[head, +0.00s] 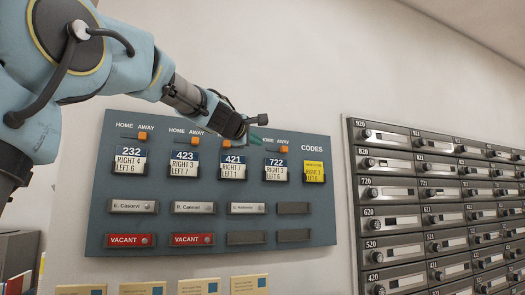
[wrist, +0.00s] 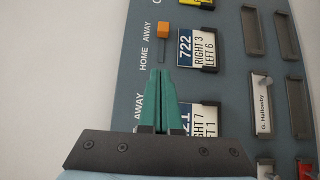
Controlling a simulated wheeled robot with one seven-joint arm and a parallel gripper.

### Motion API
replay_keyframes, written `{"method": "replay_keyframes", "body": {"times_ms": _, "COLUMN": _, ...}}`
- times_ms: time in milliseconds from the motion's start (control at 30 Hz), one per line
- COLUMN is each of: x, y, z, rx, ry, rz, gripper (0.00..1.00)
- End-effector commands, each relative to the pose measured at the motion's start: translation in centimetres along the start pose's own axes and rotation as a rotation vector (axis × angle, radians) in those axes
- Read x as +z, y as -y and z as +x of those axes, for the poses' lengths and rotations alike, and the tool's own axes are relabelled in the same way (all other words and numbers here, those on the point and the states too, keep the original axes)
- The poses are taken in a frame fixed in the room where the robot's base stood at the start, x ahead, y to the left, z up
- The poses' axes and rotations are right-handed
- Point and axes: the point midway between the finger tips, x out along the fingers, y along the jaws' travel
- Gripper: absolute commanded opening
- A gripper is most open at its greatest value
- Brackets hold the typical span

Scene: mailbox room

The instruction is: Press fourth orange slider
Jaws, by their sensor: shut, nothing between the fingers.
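The fourth orange slider (wrist: 164,29) is the one above the 722 card (head: 276,168). In the wrist view it sits at the AWAY end of its slot, ahead of my fingertips. In the head view it shows just right of my gripper. My gripper (head: 256,141) has green fingers, which are shut and empty in the wrist view (wrist: 160,73). The fingertips are near the HOME end of the fourth slot, apart from the slider. I cannot tell whether they touch the panel.
The grey-blue panel (head: 94,225) also has the first orange slider (head: 143,136) and second orange slider (head: 197,140), both on the AWAY side. My arm and gripper partly cover the third slider's area. A yellow card (head: 314,172) is under CODES. Metal mailboxes (head: 390,190) stand at right.

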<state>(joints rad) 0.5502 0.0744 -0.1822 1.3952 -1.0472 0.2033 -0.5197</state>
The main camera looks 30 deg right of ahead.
Motion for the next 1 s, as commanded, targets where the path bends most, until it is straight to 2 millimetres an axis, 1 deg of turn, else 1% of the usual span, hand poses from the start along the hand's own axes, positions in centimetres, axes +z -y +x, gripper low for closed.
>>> {"method": "replay_keyframes", "body": {"times_ms": 33, "x": 0.0, "y": 0.3, "z": -0.9, "rx": 0.001, "ry": -0.002, "rz": 0.001, "gripper": 0.0}}
{"method": "replay_keyframes", "body": {"times_ms": 100, "x": 0.0, "y": 0.1, "z": -1.8, "rx": 0.002, "ry": -0.002, "rz": 0.002, "gripper": 0.0}}
{"method": "replay_keyframes", "body": {"times_ms": 200, "x": 0.0, "y": 0.1, "z": -2.6, "rx": 0.0, "ry": -0.001, "rz": 0.001, "gripper": 0.0}}
{"method": "replay_keyframes", "body": {"times_ms": 300, "x": -0.1, "y": 0.1, "z": -2.9, "rx": 0.0, "ry": -0.001, "rz": 0.0, "gripper": 0.0}}
{"method": "replay_keyframes", "body": {"times_ms": 1000, "x": 0.0, "y": 0.0, "z": -3.0, "rx": 0.0, "ry": -0.001, "rz": 0.0, "gripper": 0.0}}
